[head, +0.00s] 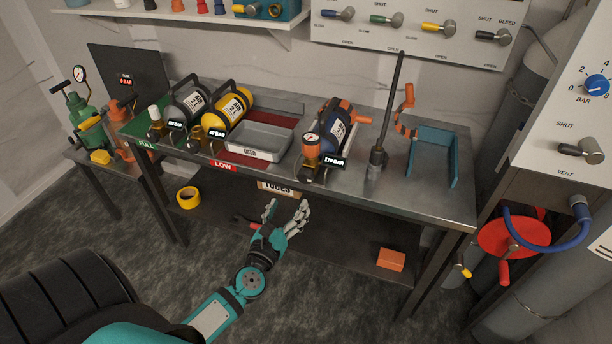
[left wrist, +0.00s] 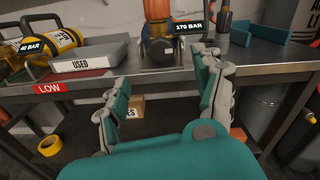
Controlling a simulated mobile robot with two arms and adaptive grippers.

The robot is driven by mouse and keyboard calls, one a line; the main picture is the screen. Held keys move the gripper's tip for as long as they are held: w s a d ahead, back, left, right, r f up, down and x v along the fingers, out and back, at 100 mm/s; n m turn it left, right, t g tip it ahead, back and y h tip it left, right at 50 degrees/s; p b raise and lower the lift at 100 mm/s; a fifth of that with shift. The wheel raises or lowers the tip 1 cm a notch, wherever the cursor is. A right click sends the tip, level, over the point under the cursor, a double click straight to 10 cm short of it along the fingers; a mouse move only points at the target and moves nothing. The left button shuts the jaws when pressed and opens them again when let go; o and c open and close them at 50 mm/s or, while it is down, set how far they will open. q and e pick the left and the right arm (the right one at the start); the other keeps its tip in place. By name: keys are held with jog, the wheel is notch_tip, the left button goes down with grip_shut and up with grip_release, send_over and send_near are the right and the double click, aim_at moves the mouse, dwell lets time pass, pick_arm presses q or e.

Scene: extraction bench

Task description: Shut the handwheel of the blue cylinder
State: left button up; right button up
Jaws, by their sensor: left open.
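The blue cylinder (head: 340,133) lies on the metal bench, its valve end towards me, with an orange clamp around it. In the left wrist view a dark round knob (left wrist: 160,50), apparently the handwheel, faces me at the front of the valve. My left gripper (head: 287,209) is open and empty, below and in front of the bench edge, apart from the valve. The knob appears beyond its fingers (left wrist: 165,78). My right gripper is not in view.
Left of the valve are a grey USED tray (head: 258,155), a yellow cylinder (head: 229,108) and a grey cylinder (head: 190,101). A dark upright rod (head: 387,110) and a blue bracket (head: 436,138) stand to the right. The bench's front edge lies between gripper and valve.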

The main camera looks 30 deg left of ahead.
aim_at(304, 179)
pick_arm(q)
jog(key=x, duration=1)
jog(key=shift+w+a+p, duration=0.1)
jog(key=shift+a+p, duration=0.05)
jog(key=shift+p, duration=0.25)
jog(key=shift+w+a, duration=0.1)
jog(key=shift+w, duration=0.65)
jog(key=c, duration=1.2)
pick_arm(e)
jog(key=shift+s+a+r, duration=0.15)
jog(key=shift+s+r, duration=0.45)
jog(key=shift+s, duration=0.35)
